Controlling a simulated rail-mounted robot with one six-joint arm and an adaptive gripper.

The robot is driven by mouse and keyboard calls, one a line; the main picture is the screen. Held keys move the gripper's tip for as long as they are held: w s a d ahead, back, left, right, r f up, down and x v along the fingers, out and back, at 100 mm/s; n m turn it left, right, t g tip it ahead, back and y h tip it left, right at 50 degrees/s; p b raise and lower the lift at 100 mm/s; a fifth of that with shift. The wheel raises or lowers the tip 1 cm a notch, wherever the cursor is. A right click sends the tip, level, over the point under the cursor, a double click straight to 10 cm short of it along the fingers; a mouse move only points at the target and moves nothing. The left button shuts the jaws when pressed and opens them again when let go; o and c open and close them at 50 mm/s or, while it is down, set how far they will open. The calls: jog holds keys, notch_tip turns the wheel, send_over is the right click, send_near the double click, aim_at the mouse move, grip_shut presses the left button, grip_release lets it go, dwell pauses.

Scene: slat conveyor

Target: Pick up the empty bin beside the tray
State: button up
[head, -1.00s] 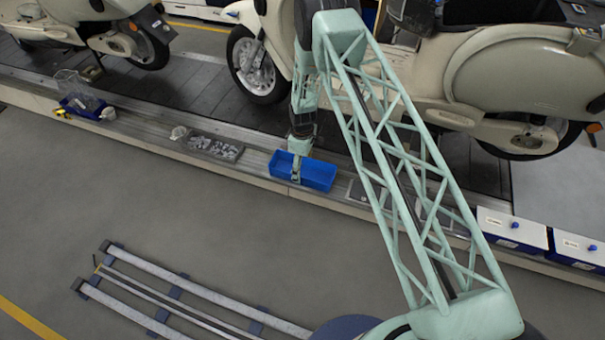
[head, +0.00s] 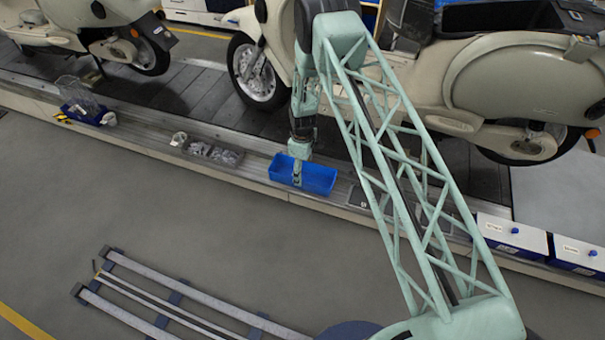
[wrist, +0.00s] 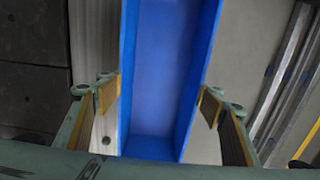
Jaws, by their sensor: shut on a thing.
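The blue bin (head: 318,181) sits on the ledge along the conveyor, and its visible inside is empty. My gripper (head: 297,172) reaches down from above at the bin, with a finger showing against its near side. In the wrist view, the fingers (wrist: 160,100) stand on either side of the bin (wrist: 165,50), at its two long walls, and are shut on it. The grey tray (head: 211,160) with metal parts lies on the ledge to the left of the bin. The bin's underside is hidden.
A small cup (head: 178,139) stands left of the tray. A blue bin with a clear container (head: 78,95) is further left. White boxes (head: 512,234) stand at the right. Scooters (head: 500,95) stand behind the ledge. Floor rails (head: 200,305) lie in front.

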jog(key=shift+r, duration=0.6)
jog(key=s+d+r+p, duration=0.1)
jog(key=s+d, duration=0.2)
jog(key=s, duration=0.4)
jog(key=s+d+r+p, duration=0.1)
jog(key=s+d, duration=0.2)
jog(key=s, duration=0.4)
jog(key=shift+s+d+r+p, duration=0.2)
jog(key=shift+s+d+p, duration=0.05)
jog(key=shift+d+p, duration=0.1)
